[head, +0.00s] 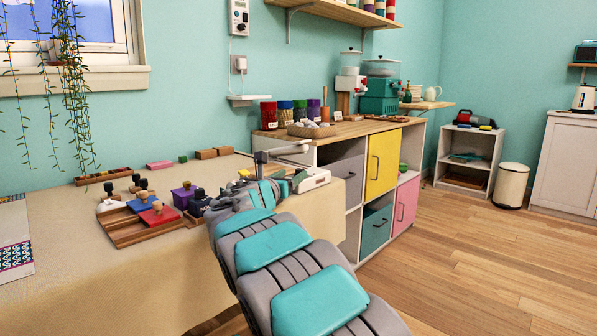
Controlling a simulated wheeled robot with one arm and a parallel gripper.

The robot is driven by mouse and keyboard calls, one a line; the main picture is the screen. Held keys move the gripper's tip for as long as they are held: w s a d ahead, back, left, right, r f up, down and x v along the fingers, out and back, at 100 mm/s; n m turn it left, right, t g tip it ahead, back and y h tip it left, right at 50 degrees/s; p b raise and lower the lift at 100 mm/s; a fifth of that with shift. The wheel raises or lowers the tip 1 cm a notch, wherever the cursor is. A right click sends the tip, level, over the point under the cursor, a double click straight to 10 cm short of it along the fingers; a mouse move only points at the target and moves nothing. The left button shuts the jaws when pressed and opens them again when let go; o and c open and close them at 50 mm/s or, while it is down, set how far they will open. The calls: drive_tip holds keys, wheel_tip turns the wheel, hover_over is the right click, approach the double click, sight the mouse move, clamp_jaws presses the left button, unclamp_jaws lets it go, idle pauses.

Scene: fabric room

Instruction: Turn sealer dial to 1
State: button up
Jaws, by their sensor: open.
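The sealer (313,179) looks like a low white device near the right end of the cloth-covered table, with a grey lever arm raised above it. Its dial cannot be made out; my arm covers part of the device, and the rest is too small to read. My grey and teal arm reaches up from the bottom right over the table edge. My gripper (276,181) is at its far end, close beside the left side of the sealer. It is open, with nothing seen between the fingers. Whether it touches the sealer cannot be told.
A cabinet (383,163) with a basket (311,130) stands behind the sealer.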

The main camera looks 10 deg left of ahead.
sight(298, 171)
drive_tip(key=shift+x, duration=3.05)
drive_tip(key=shift+d+f, duration=0.1)
drive_tip(key=shift+c, duration=0.2)
clamp_jaws()
